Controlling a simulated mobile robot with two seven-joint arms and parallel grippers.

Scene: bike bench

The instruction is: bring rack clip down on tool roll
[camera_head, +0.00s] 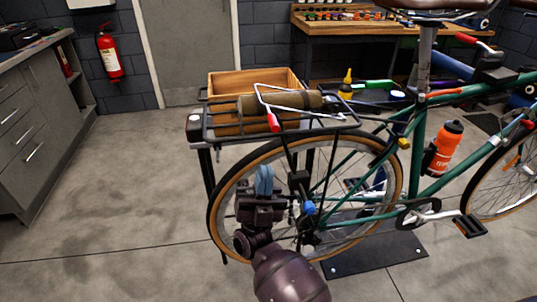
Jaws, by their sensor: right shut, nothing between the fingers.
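The rack clip (264,104) is a pale bent wire with a red grip (274,122) at its front end. It crosses over the tool roll (290,102), an olive-brown cylinder lying on the black rear rack (222,129) of the green bike. The red grip hangs at the front side of the roll. I cannot tell how firmly the wire touches the roll. My right gripper (264,177), with blue fingertips, is shut and empty. It shows in front of the rear wheel, below the rack and the clip, apart from both. My left gripper is out of view.
A wooden box (262,78) stands behind the rack, near a small table with a yellow bottle (346,82). The rear wheel (398,190) and bike frame fill the right. Grey drawers (30,130) stand at the left. The floor at the left is clear.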

